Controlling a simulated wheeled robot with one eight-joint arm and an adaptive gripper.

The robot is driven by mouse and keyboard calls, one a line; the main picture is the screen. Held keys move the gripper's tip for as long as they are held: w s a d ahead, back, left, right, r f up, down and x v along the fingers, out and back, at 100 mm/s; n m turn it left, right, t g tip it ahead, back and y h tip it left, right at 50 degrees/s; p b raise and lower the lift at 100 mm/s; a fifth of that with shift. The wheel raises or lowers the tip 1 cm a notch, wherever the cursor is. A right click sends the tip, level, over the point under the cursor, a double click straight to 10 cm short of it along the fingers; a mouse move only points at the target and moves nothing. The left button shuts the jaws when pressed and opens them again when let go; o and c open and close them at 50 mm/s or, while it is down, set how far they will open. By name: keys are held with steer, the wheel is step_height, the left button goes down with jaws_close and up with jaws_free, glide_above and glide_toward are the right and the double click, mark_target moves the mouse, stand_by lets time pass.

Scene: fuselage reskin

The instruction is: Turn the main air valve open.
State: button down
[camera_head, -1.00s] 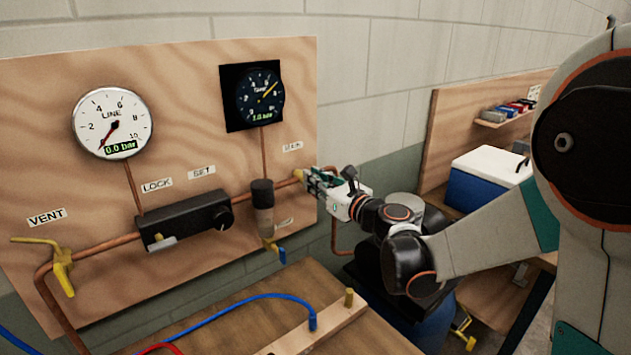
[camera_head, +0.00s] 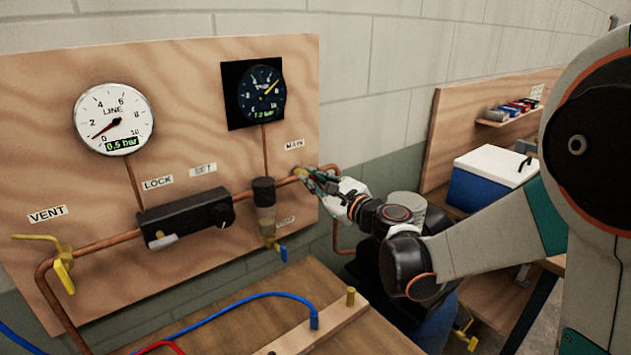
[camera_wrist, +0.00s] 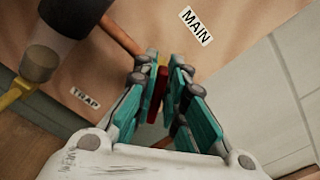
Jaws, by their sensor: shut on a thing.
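The main air valve's handle is a small red lever (camera_wrist: 158,88) between my gripper's teal fingers in the wrist view. A bit of yellow valve body (camera_wrist: 162,60) shows at the fingertips. My gripper (camera_head: 310,176) is shut on the handle, just below the MAIN label (camera_head: 294,145) at the board's right edge; its fingers hide most of the valve. The MAIN label also shows in the wrist view (camera_wrist: 196,27). The white LINE gauge (camera_head: 113,119) reads 0.5 bar. The black gauge (camera_head: 261,93) reads about 7.0 bar.
The wooden board (camera_head: 200,90) carries copper piping, a black lock and set unit (camera_head: 186,219), a filter with a TRAP label (camera_wrist: 85,97) and a yellow vent valve (camera_head: 62,265). A workbench (camera_head: 230,335) with hoses stands below. A blue cooler (camera_head: 485,185) is at right.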

steer(key=n, duration=0.5)
steer(key=shift+s+a+f+n+b, duration=0.2)
steer(key=shift+f+n+b, duration=0.1)
steer(key=shift+f, duration=0.05)
steer(key=n, duration=0.5)
steer(key=shift+a+f+b, duration=0.1)
steer(key=shift+f+b, duration=0.2)
steer(key=shift+f, duration=0.05)
steer(key=shift+n, duration=0.4)
steer(key=c, duration=1.7)
jaws_free()
steer(key=v, duration=1.2)
steer(key=shift+s, duration=0.1)
